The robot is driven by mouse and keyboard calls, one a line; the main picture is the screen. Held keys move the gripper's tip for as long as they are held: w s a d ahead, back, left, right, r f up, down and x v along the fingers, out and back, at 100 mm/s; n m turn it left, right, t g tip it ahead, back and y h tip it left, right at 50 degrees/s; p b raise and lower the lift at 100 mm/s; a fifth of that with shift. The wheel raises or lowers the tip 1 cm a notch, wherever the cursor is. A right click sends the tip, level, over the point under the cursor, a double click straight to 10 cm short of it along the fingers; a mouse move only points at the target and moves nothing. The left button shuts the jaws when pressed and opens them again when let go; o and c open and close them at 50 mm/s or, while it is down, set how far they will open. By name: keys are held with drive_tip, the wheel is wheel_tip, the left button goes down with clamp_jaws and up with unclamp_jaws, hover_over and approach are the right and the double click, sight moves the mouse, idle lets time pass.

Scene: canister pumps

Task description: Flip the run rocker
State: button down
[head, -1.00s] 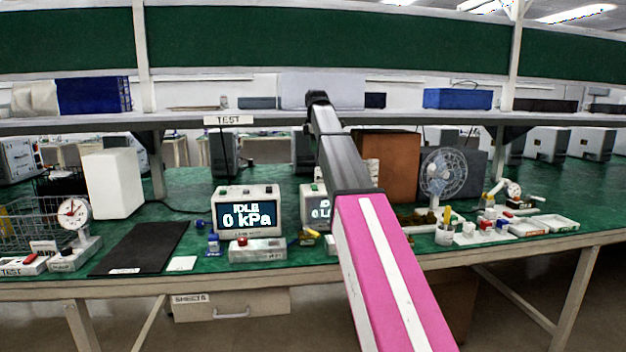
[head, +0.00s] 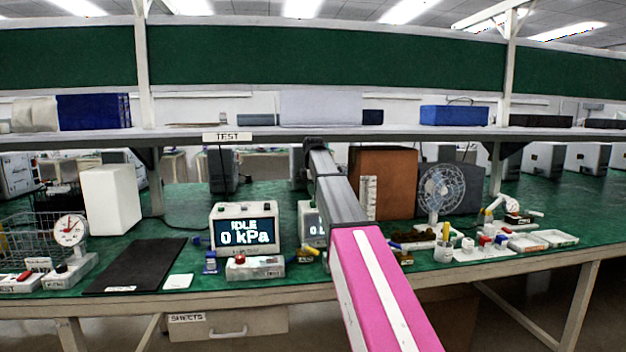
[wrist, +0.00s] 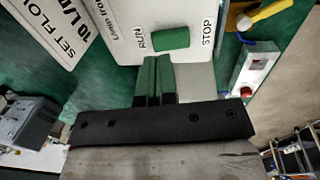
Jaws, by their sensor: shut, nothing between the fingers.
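In the wrist view, a green rocker (wrist: 171,38) sits on a white housing (wrist: 125,18) between the labels RUN on its left and STOP on its right. My gripper (wrist: 158,60) is shut and empty. Its fingertips show just below the rocker in the picture; I cannot tell whether they touch it. In the head view, a white box with a dark display (head: 312,222) is partly hidden behind my arm. My gripper is hidden there behind my arm.
A box reading IDLE 0 kPa (head: 246,236) stands left of my arm. A white strip with a red button (head: 254,268) lies before it. A brown box (head: 395,180) and a fan (head: 441,190) stand to the right. A shelf (head: 255,134) runs above the bench.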

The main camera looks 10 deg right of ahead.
sight(313, 203)
drive_tip(key=shift+w+f, duration=0.2)
drive_tip(key=shift+f, duration=1.35)
drive_tip(key=shift+w+f, duration=0.1)
drive_tip(key=shift+f, duration=0.15)
drive_tip(key=shift+s, duration=0.2)
drive_tip(key=shift+s+r, duration=0.1)
drive_tip(key=shift+s, duration=0.55)
drive_tip(key=shift+r, duration=0.1)
